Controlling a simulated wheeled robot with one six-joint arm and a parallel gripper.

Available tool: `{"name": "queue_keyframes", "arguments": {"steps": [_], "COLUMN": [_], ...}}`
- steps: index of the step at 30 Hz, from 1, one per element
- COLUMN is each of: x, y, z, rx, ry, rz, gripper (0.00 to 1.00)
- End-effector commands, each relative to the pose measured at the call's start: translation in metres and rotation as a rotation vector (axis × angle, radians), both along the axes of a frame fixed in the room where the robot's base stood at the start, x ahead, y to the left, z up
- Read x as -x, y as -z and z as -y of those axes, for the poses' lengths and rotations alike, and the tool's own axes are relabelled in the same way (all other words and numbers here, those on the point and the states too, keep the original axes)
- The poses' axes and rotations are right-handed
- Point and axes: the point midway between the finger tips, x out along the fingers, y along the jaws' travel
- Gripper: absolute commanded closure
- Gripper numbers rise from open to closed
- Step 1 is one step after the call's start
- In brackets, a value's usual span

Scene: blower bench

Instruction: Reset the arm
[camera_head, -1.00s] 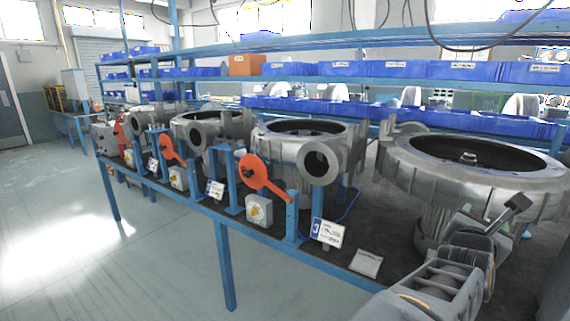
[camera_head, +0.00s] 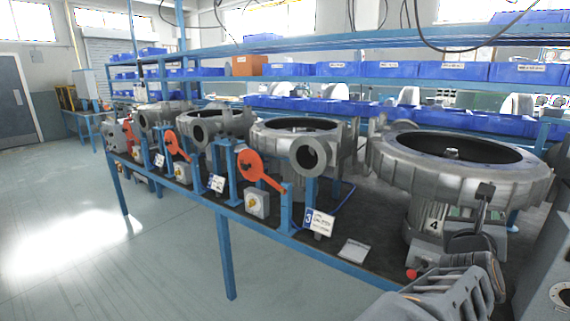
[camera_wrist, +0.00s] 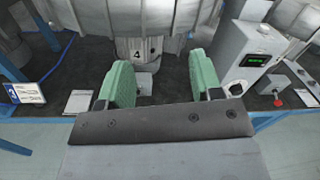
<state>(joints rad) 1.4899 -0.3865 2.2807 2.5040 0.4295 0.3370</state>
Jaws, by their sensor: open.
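My gripper (camera_wrist: 160,82) is open and empty in the wrist view, its two green pads spread apart. Between and beyond them is the base of a large grey blower (camera_wrist: 138,48) marked 4. No contact with it can be made out. In the head view that blower (camera_head: 455,180) stands at the right end of the bench. My arm reaches in from the lower right corner, in front of the blower. The gripper's fingers are hard to make out there.
More blowers (camera_head: 300,140) line the bench (camera_head: 228,262) to the left, with orange levers (camera_head: 258,168) along its front edge. A control box (camera_wrist: 245,60) and red button (camera_wrist: 278,102) sit right of the gripper. Blue bins (camera_head: 400,70) fill the shelves behind. The floor (camera_head: 90,235) at left is clear.

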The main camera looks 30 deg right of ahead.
Motion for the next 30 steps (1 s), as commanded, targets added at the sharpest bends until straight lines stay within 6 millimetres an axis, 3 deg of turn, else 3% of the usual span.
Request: {"name": "queue_keyframes", "arguments": {"steps": [5,8,11,15,18,22,27,28,30], "x": [-0.028,-0.057,-0.099,-0.151,-0.173,-0.179,-0.163,-0.161,-0.158], "y": [0.009,0.019,0.035,0.068,0.093,0.122,0.14,0.141,0.139], "z": [-0.013,-0.03,-0.061,-0.125,-0.177,-0.242,-0.308,-0.315,-0.332], "rx": [0.071,0.132,0.23,0.421,0.596,0.884,1.39,-1.467,-1.483], "ry": [-0.137,-0.277,-0.495,-0.864,-1.143,-1.502,-1.886,1.906,1.746], "rz": [-0.263,-0.461,-0.714,-1.076,-1.318,-1.615,-1.968,1.995,1.847], "gripper": [0.41,0.41,0.41,0.41,0.41,0.41,0.41,0.41,0.41]}}
